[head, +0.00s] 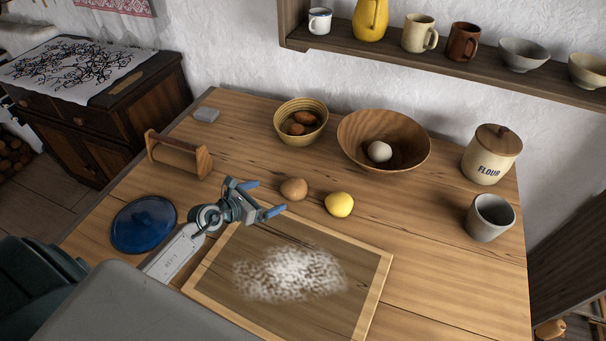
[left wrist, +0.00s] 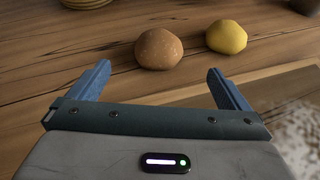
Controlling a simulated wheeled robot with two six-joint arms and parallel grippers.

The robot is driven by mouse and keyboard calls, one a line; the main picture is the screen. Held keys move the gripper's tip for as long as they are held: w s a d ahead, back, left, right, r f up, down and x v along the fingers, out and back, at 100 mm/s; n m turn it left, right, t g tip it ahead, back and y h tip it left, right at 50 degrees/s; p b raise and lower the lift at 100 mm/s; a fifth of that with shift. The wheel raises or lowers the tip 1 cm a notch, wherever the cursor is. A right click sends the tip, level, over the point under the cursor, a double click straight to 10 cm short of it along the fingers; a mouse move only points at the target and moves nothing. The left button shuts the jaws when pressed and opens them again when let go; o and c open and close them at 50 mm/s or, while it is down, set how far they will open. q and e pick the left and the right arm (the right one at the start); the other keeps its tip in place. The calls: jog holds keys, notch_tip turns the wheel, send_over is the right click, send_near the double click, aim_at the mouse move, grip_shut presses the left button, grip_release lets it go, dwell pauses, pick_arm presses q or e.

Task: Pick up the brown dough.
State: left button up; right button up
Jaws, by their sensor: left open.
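The brown dough (head: 293,189) is a small round ball on the wooden table, left of a yellow ball (head: 340,204). It also shows in the left wrist view (left wrist: 159,49), ahead of the fingers and between their lines. My left gripper (head: 268,198) is open and empty, with blue fingers pointing toward the brown dough. In the left wrist view the open left gripper (left wrist: 158,82) is short of the dough, with a gap of bare table between. My right gripper is not in view.
A floured board (head: 376,285) lies in front of the dough. A yellow bowl (head: 290,138) and a wooden bowl (head: 352,150) stand behind. A blue lid (head: 144,224) and wooden rack (head: 178,157) are at left. A flour jar (head: 491,154) and grey cup (head: 490,218) are at right.

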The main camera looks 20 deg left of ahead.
aim_at(289, 192)
pick_arm(q)
jog(key=x, duration=0.4)
jog(key=shift+w+d, duration=0.15)
jog(key=shift+w, duration=0.05)
jog(key=shift+p+x, duration=0.35)
jog(key=shift+x, duration=0.75)
jog(key=x, duration=0.3)
jog(key=shift+w+f, duration=0.1)
jog(key=shift+f, duration=0.1)
jog(key=shift+w+f, duration=0.2)
jog(key=shift+w, duration=0.1)
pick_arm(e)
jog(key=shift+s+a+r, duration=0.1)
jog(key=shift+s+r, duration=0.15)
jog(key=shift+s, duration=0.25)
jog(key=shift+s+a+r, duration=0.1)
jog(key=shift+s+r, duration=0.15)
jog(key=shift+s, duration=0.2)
pick_arm(q)
jog(key=c, duration=1.1)
jog(key=shift+c, duration=0.4)
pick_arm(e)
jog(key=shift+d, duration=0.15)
pick_arm(q)
jog(key=shift+r, duration=0.15)
